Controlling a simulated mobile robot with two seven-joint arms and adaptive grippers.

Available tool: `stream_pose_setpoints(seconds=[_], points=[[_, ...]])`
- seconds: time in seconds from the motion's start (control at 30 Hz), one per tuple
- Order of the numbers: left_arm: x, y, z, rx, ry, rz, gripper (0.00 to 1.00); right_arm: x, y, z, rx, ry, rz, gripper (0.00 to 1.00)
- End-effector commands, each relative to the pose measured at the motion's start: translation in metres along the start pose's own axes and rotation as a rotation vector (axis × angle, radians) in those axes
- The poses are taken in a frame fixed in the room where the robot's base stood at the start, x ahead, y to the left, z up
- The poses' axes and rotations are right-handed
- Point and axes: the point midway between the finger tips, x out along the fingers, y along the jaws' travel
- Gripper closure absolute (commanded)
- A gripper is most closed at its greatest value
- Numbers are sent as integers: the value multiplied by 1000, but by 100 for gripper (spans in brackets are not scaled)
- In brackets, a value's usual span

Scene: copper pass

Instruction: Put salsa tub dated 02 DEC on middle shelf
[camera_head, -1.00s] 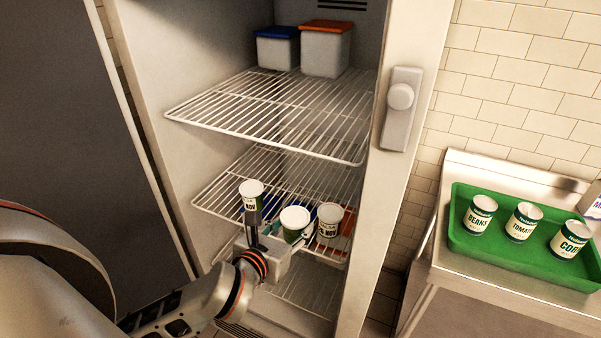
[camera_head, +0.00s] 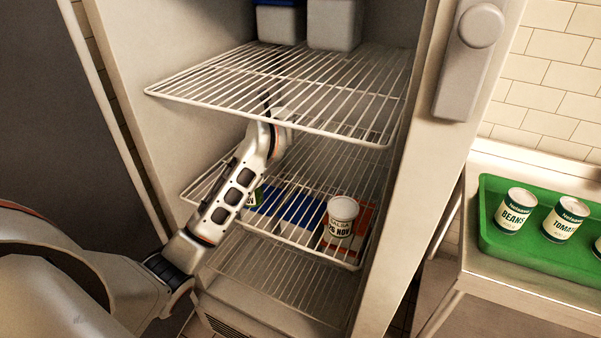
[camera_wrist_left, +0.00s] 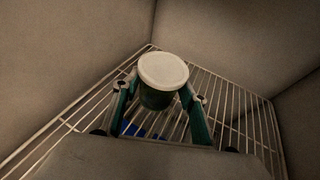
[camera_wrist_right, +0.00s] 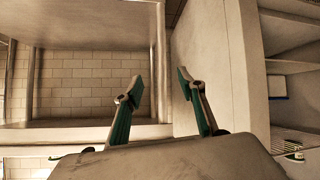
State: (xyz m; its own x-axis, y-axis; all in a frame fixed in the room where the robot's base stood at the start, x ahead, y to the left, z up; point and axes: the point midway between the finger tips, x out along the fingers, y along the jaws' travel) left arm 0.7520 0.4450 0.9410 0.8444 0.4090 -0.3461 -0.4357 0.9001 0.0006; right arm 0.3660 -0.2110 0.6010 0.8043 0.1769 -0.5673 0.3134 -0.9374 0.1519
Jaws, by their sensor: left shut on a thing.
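My left gripper (camera_wrist_left: 160,98) is shut on a white-lidded tub (camera_wrist_left: 163,70) with a dark green body, upright in the left wrist view. Its date does not show. In the head view my left arm reaches into the fridge below the top wire shelf (camera_head: 180,88), and the held tub is hidden there. The middle wire shelf (camera_head: 290,235) lies under the arm. A salsa tub dated 25 NOV (camera_head: 341,216) stands at its front right. A sliver of another tub (camera_head: 259,192) shows behind my forearm. My right gripper (camera_wrist_right: 155,90) is open and empty.
A blue-lidded box (camera_head: 280,22) and a second pale box (camera_head: 333,25) stand on the top shelf. Blue and orange-red items show through the middle shelf. The fridge's right wall and latch (camera_head: 468,60) bound the opening. A green tray (camera_head: 520,245) with cans lies right.

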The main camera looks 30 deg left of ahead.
Motion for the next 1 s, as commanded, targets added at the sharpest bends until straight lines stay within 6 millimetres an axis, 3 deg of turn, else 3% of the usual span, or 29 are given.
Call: stream_pose_setpoints(seconds=[0.1,0.37,0.7,0.77,0.83,1.0], points=[[-29,-10,-4,1,-7,-5,90,-4,0,-8,4,7,-2,60],[-86,-28,-26,0,-5,-5,90,-12,-9,-1,16,-15,-19,60],[-156,-50,-53,-2,-3,-4,90,-17,-10,-8,29,-11,-24,60],[-165,-53,-56,-2,-4,-4,90,-18,-9,-11,32,-8,-24,60],[-157,-51,-70,3,0,1,90,-15,-11,-4,33,-12,-25,60],[-153,-51,-81,2,-3,0,90,-14,-11,-1,29,-18,-24,60]])
